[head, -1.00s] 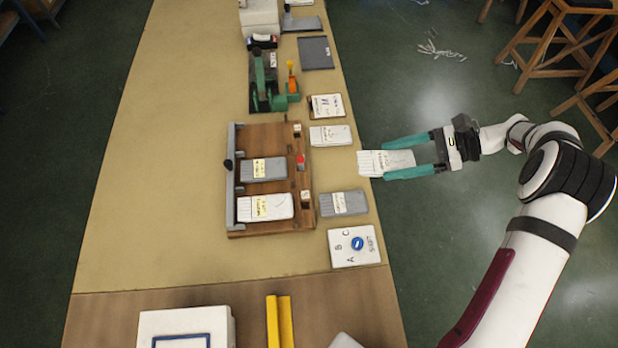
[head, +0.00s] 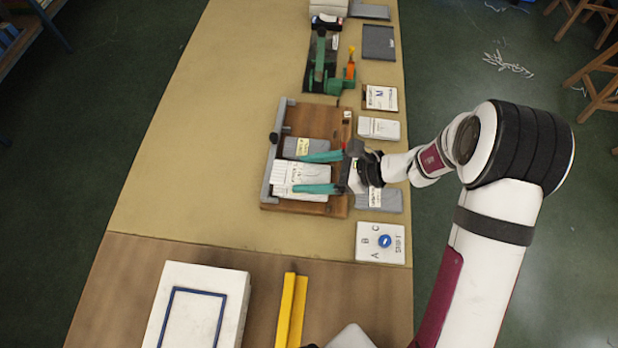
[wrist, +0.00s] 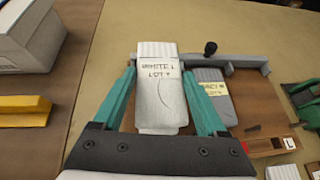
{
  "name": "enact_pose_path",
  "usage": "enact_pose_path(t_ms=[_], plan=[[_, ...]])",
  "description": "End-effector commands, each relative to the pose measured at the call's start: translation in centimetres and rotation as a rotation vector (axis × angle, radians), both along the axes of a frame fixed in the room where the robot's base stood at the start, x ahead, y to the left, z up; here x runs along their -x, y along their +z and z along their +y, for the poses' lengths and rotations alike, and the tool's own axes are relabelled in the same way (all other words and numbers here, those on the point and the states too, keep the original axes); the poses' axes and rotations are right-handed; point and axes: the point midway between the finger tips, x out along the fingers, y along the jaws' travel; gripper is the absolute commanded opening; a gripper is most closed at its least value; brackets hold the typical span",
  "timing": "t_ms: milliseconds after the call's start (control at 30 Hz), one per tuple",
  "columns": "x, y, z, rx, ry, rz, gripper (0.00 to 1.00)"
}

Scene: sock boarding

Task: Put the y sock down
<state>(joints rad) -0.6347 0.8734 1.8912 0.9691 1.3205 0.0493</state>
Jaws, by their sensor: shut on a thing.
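A white sock (head: 297,176), marked "WHITE L LOT Y" in the wrist view (wrist: 158,92), lies flat between the teal fingers of my gripper (head: 298,173). My gripper is shut on its sides. The sock is over the lower lane of the wooden board (head: 325,118), where another white sock (head: 308,197) is mostly hidden below it. I cannot tell whether the two touch. A grey sock (head: 297,146) with a yellow label lies in the lane beside it; it also shows in the wrist view (wrist: 214,92).
A grey rail (head: 272,160) with a black knob bounds the board's left side. A white sock (head: 379,128) and a partly hidden grey sock (head: 386,199) lie right of the board. A white A-B-C panel (head: 380,242) is nearer. The tan table left of the board is clear.

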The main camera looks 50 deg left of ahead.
Motion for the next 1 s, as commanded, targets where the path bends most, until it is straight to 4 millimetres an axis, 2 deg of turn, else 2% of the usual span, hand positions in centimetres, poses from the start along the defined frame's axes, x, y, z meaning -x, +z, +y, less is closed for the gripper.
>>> enact_pose_path(t_ms=[100,167,500,533,667,933,1000], plan=[[0.1,-2.5,0.0,0.004,-0.001,0.005,0.22],[0.1,-3.3,0.0,0.002,0.0,0.003,0.22],[0.0,-3.7,0.0,0.001,0.0,0.002,0.22],[0.0,-3.8,0.0,0.001,0.0,0.002,0.77],[0.0,-3.8,0.0,0.001,0.0,0.002,1.0],[0.0,-3.4,0.0,0.001,0.0,0.001,1.0],[-0.8,-2.9,-0.8,0.0,-0.003,0.0,1.0]])
